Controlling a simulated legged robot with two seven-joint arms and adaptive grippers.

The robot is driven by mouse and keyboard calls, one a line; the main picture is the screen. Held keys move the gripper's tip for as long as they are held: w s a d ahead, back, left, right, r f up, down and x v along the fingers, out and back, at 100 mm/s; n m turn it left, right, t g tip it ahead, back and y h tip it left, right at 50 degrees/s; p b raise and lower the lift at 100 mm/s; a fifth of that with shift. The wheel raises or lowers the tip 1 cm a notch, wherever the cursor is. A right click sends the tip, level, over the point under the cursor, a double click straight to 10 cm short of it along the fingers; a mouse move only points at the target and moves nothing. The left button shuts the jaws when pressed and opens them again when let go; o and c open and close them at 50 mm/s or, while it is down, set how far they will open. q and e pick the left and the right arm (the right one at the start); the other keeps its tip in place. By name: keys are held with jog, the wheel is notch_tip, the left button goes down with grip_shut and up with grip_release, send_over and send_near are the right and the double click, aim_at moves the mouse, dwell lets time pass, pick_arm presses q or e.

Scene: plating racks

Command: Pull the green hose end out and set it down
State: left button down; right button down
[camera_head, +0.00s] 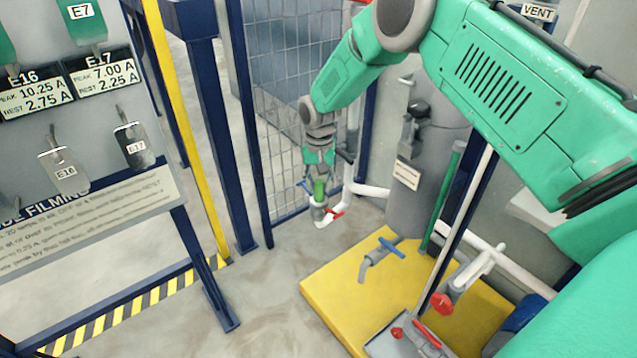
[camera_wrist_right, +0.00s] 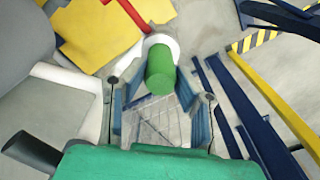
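The green hose end (camera_head: 319,187) stands upright in the mouth of a white pipe fitting (camera_head: 325,219) with a red lever. In the wrist view the green hose end (camera_wrist_right: 160,72) is a short green cylinder in front of the white fitting (camera_wrist_right: 161,43). My right gripper (camera_head: 318,168) is just above the hose end and lined up with it. In the wrist view its two fingers (camera_wrist_right: 163,100) stand apart, with clear gaps on both sides of the hose. I see no finger contact. My left gripper is not in view.
A yellow platform (camera_head: 322,285) carries a grey tank (camera_head: 408,205), white pipes and a tap with a blue handle (camera_head: 391,248). A mesh fence (camera_head: 290,110) stands behind the hose. Blue posts and a label board (camera_head: 85,215) are at left. Bare floor (camera_head: 270,315) lies in front.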

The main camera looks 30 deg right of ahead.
jog(key=c, duration=2.1)
grip_release()
grip_shut()
jog(key=shift+r+n+p, duration=0.25)
jog(key=shift+n+p, duration=0.4)
jog(key=shift+n, duration=0.65)
jog(key=shift+n, duration=0.4)
jog(key=shift+r+p, duration=0.2)
jog(key=shift+p, duration=0.15)
jog(key=shift+r+p, duration=1.95)
jog(key=shift+r, duration=0.35)
